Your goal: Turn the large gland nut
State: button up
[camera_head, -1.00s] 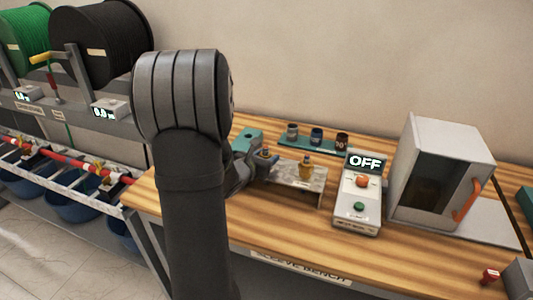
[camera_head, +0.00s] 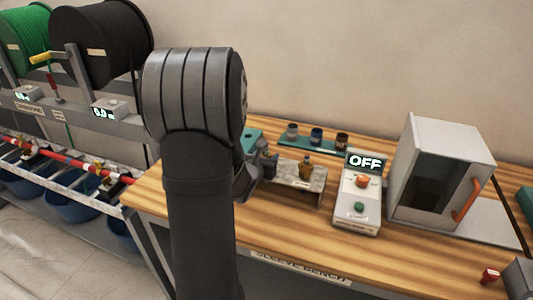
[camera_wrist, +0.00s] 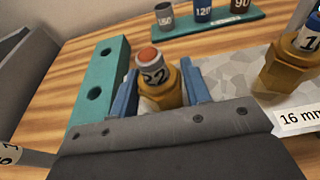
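A brass gland (camera_wrist: 166,88) with an orange-topped grey end marked "22" stands between my gripper's two blue fingers in the wrist view. My gripper (camera_wrist: 160,82) has one finger on each side of it, very close to the brass. The fingers look apart, and I see no clear contact. The gland's lower part is hidden behind the gripper body. In the head view my gripper (camera_head: 264,160) is at the left end of the small grey stand, largely hidden by my arm. A second brass gland (camera_wrist: 285,68) stands on the right, by a "16 mm" label; it also shows in the head view (camera_head: 305,168).
A teal block with holes (camera_wrist: 98,85) stands just left of my gripper. A teal rack (camera_head: 310,145) with three small sleeves is behind. A control box reading OFF (camera_head: 358,195) and a grey oven-like box (camera_head: 440,170) stand to the right. The bench front is clear.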

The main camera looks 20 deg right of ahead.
jog(key=o, duration=1.2)
jog(key=shift+c, duration=0.2)
jog(key=shift+v, duration=3.05)
jog(key=shift+w+r, duration=0.1)
jog(key=shift+w+a+r+m+h, duration=0.3)
jog(key=shift+m, duration=0.1)
jog(key=shift+a+m+g+h, duration=1.3)
jog(key=shift+a+m+g, duration=0.6)
jog(key=shift+g, duration=0.5)
jog(key=x, duration=0.9)
jog(key=shift+d, duration=0.3)
